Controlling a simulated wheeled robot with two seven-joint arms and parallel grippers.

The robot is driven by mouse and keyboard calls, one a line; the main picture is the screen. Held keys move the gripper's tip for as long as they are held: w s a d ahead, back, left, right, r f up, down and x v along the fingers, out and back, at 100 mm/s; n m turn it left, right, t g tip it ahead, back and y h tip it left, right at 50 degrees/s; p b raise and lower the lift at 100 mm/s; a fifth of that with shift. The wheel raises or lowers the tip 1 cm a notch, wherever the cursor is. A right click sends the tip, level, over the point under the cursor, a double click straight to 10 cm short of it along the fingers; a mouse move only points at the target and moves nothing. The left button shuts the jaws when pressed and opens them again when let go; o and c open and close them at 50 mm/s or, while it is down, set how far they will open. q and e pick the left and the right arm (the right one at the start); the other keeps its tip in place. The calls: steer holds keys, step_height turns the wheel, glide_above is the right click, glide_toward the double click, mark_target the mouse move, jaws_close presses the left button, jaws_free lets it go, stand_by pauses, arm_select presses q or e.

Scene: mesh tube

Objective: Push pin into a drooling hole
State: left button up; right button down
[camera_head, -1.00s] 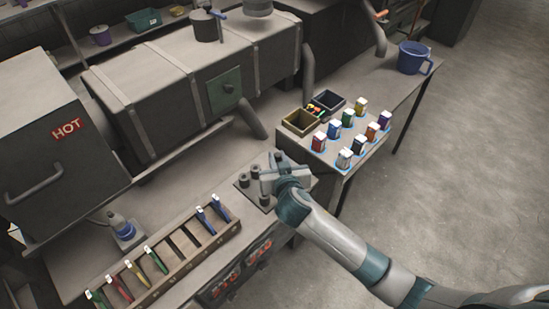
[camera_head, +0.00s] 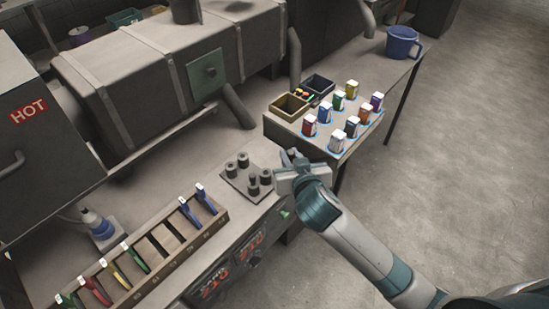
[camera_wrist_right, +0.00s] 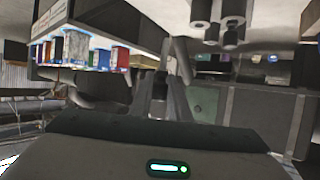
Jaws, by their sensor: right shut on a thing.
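My right gripper (camera_head: 290,158) is above the right end of the bench, just right of the plate of cylinders. It is shut on a small grey thing that mostly blends with the fingers, so I cannot tell its shape. The dark plate (camera_head: 236,182) carries several short grey cylinders. The front cylinder (camera_head: 253,184) has a narrower part standing up from its top. In the right wrist view the fingers (camera_wrist_right: 160,92) point away and the cylinders (camera_wrist_right: 214,18) hang upside down at the top, apart from the fingers. My left gripper is not in view.
A rack (camera_head: 166,257) with coloured strips lies at the front left. A furnace with a bent pipe (camera_head: 238,106) stands behind. The floor at right is clear.

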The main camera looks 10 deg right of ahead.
steer(key=s+d+f+b, duration=0.1)
steer(key=s+d+b, duration=0.3)
steer(key=s+b, duration=0.1)
steer(key=shift+s+f+b, duration=0.15)
steer(key=shift+s+b, duration=0.15)
steer(key=shift+s, duration=0.05)
